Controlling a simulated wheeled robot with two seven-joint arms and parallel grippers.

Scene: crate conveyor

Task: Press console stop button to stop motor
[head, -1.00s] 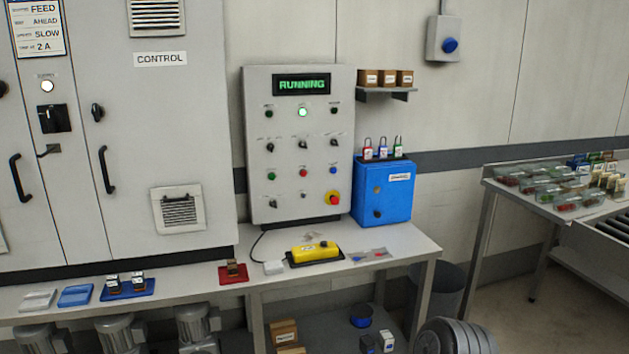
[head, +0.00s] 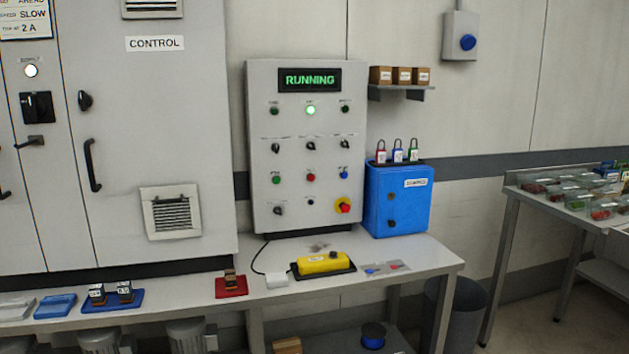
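The grey console (head: 304,145) stands upright on the bench in the middle of the head view. Its display (head: 309,79) reads RUNNING in green, and a lamp below it (head: 310,110) is lit. A red button (head: 311,177) sits in the lower row between a green button (head: 276,180) and a blue button (head: 343,173). A red mushroom button on a yellow ring (head: 343,205) is at the lower right of the panel. The button labels are too small to read. Neither of my grippers is in view.
The bench (head: 410,262) holds a yellow pendant (head: 323,263) on a black tray in front of the console. A blue box (head: 398,200) with padlocks stands right of it. A grey control cabinet (head: 150,100) is at left. A bin (head: 457,310) stands on the floor at right.

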